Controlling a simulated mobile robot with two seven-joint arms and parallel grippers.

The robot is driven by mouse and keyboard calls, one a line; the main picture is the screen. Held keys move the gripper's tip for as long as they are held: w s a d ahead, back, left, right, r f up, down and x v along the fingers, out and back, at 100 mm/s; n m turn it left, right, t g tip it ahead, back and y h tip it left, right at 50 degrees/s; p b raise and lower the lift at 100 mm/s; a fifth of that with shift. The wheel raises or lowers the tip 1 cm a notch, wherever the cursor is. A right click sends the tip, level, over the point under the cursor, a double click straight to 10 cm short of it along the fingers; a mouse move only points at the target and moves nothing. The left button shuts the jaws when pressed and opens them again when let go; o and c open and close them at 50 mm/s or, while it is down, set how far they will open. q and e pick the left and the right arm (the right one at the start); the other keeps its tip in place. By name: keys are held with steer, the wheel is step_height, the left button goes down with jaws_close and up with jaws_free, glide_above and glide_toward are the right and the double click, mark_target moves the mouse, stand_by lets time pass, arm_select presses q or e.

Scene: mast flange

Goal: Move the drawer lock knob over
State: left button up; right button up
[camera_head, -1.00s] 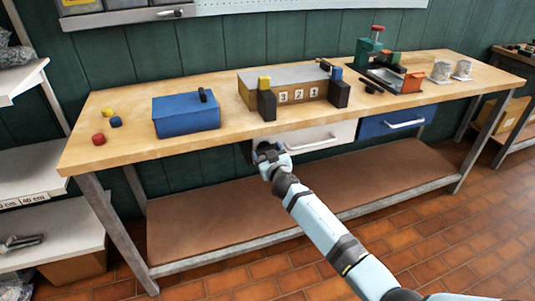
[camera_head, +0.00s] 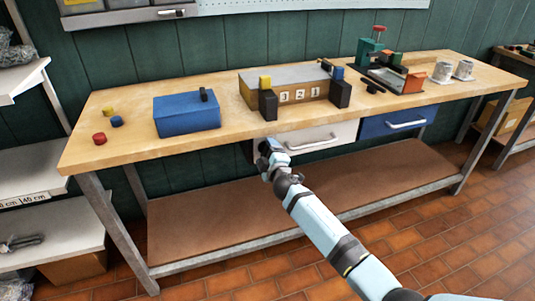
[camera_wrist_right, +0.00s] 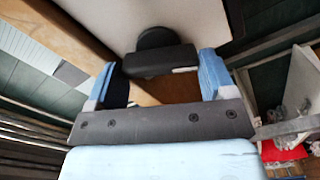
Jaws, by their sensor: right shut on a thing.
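The black drawer lock knob (camera_wrist_right: 158,60) shows in the right wrist view, a bar on a round base against the white drawer front (camera_wrist_right: 105,22). My right gripper (camera_wrist_right: 165,76) has one blue finger on each side of the knob and is shut on it. In the head view my right gripper (camera_head: 266,150) is at the left end of the white drawer (camera_head: 320,138), under the bench top. There the arm hides the knob. My left gripper is not in view.
The wooden bench top (camera_head: 235,135) overhangs the drawer close above my gripper. A blue drawer (camera_head: 385,124) sits to the right, and a lower shelf (camera_head: 220,215) runs below. A blue box (camera_head: 186,118) and a numbered block fixture (camera_head: 300,80) stand on top.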

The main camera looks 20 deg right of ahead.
steer(key=n, duration=0.4)
steer(key=shift+n, duration=0.3)
steer(key=shift+f, duration=0.1)
stand_by(0.4)
steer(key=o, duration=0.9)
steer(key=s+p, duration=0.1)
steer(key=s, duration=0.6)
steer(key=s+p, duration=0.1)
steer(key=s, duration=0.5)
steer(key=shift+s+d+p, duration=0.2)
steer(key=shift+s+p, duration=0.15)
steer(key=shift+s, duration=0.05)
